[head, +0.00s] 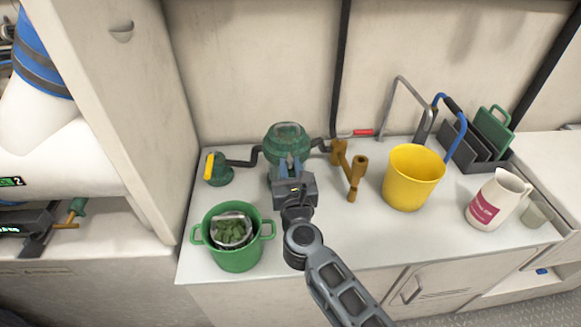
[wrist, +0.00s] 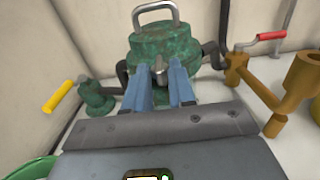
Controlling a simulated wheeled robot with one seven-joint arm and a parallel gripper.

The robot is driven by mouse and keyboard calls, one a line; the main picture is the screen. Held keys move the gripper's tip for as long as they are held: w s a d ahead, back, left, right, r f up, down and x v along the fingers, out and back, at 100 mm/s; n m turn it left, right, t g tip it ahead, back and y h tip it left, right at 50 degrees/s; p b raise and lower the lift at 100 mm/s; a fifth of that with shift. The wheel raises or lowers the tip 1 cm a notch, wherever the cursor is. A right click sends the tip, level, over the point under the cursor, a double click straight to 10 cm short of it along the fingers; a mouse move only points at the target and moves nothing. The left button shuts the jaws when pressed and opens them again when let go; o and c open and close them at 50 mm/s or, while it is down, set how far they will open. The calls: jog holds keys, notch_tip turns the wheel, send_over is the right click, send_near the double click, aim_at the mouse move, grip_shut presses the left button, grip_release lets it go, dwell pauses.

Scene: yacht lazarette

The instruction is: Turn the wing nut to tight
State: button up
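A green, weathered strainer housing (head: 287,143) with a clear-looking lid stands at the back of the white counter. In the wrist view the housing (wrist: 165,52) has a metal bail handle (wrist: 157,14) over its top. A small metal piece, likely the wing nut (wrist: 159,73), shows on its near side between my fingers. My gripper (head: 289,167) is in front of the housing, and in the wrist view its two blue fingers (wrist: 160,82) are apart, one on each side of that piece. I cannot tell whether either finger touches it.
A yellow-handled valve (head: 215,168) stands left of the housing, and brass pipework with a red-handled valve (head: 357,133) stands right. A green pot (head: 234,258) is at the front left. A yellow bucket (head: 412,178), a white pitcher (head: 495,199) and a dark rack (head: 470,150) stand further right.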

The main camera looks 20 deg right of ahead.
grip_shut()
jog(key=shift+a, duration=0.1)
jog(key=m+h+b, duration=0.1)
jog(key=m+g+h+b, duration=0.1)
jog(key=h, duration=0.1)
jog(key=m+g+h+b, duration=0.1)
jog(key=shift+w+a+f+h, duration=0.1)
jog(key=shift+w+a+h, duration=0.15)
jog(key=shift+a+h, duration=0.05)
jog(key=shift+m+g+h+b, duration=0.6)
jog(key=shift+m+g+h, duration=0.1)
jog(key=shift+m+h, duration=0.15)
jog(key=shift+o, duration=2.4)
grip_release()
jog(key=shift+r, duration=0.25)
